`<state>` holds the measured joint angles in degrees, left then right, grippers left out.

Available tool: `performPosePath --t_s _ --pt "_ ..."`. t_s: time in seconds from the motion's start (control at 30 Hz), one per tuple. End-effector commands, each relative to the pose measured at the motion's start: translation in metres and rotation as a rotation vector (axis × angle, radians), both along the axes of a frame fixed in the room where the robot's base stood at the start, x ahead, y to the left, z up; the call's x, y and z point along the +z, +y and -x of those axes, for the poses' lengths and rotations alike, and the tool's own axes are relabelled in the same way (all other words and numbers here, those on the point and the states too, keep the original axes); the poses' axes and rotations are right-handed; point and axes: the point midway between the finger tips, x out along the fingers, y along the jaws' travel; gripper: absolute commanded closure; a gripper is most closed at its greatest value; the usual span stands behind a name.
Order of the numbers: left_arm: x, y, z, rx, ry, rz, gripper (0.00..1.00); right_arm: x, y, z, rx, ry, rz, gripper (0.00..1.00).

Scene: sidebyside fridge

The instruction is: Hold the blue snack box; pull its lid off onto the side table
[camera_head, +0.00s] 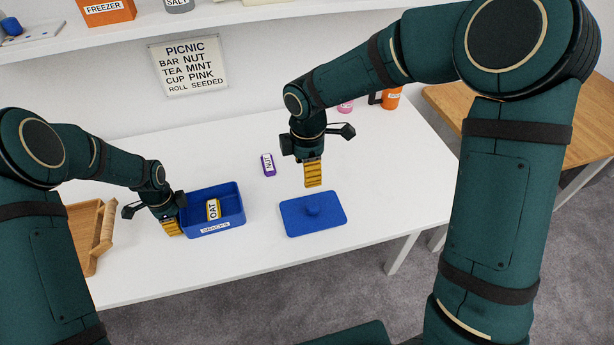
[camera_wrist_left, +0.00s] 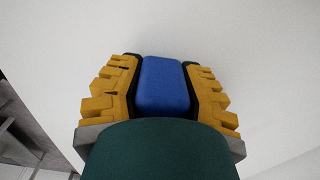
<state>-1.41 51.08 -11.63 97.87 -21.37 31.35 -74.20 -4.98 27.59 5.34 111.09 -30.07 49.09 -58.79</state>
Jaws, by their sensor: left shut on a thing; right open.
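The blue snack box (camera_head: 236,214), labelled SNACKS, stands open on the white table with an OAT bar (camera_head: 213,210) in it. My left gripper (camera_head: 173,228) is shut on the box's left side; in the left wrist view the blue part (camera_wrist_left: 164,85) sits between the yellow fingers (camera_wrist_left: 165,90).
A purple NUT bar (camera_head: 268,165) lies behind the box and lid. A wooden tray with a handle (camera_head: 84,240) is at the left. Orange and pink containers (camera_head: 391,98) stand at the back right. A wooden table (camera_head: 520,130) is at the far right. The white table's right front (camera_head: 395,205) is clear.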

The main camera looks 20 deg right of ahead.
Motion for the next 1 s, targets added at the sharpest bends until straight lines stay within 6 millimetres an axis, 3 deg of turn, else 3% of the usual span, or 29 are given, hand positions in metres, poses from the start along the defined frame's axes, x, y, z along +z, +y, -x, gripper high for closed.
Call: performPosePath --t_s 0.4,0.43,0.5,0.83,1.0 --pt "0.0 0.0 0.0 0.0 0.0 0.0 1.0 0.002 0.0 0.0 0.0 0.0 0.0 0.44" --pt "0.0 0.0 0.0 0.0 0.0 0.0 0.51 0.002 0.0 0.0 0.0 0.0 0.0 0.44" --pt "0.0 0.0 0.0 0.0 0.0 0.0 0.33 0.002 0.0 0.0 0.0 0.0 0.0 0.44" --pt "0.002 0.0 0.0 0.0 -0.001 0.0 0.33 0.002 0.0 0.0 0.0 0.0 0.0 0.44" --pt "0.02 0.0 -0.001 0.0 -0.004 0.001 0.33 0.002 0.0 0.0 0.0 0.0 0.0 0.44"
